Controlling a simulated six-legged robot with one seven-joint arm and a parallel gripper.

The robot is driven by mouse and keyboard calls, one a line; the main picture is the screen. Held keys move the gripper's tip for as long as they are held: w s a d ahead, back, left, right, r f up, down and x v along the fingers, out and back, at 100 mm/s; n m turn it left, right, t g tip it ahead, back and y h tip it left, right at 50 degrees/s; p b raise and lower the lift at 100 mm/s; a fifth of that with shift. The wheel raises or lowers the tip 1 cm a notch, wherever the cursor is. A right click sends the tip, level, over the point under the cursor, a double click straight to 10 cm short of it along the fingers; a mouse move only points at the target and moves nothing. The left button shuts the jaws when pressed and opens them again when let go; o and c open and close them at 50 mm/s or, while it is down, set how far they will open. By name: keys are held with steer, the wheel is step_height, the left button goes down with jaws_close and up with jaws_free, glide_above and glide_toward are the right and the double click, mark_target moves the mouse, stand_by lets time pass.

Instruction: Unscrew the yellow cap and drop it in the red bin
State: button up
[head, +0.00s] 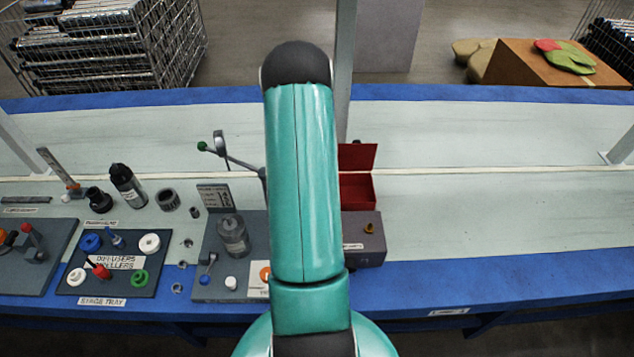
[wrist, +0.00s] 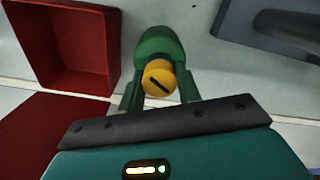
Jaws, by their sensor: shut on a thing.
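The yellow cap (wrist: 158,82), round with a dark slot, sits between the two fingers of my gripper (wrist: 160,92) in the wrist view. My gripper is shut on it. A dark green rounded part (wrist: 158,45) lies directly beyond the cap; I cannot tell whether the two are still joined. The open red bin (wrist: 75,50) is to the left of the cap in the wrist view, its red lid (wrist: 40,130) below it. In the head view the red bin (head: 357,192) stands just right of my arm, which hides my gripper and the cap.
A grey block (head: 368,250) stands in front of the bin. Left of my arm are a grey panel with a clear jar (head: 233,235), a stage tray (head: 115,280) of coloured parts and a black bottle (head: 125,185). The bench at right is clear.

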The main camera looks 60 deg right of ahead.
steer(key=n, duration=0.3)
steer(key=o, duration=0.8)
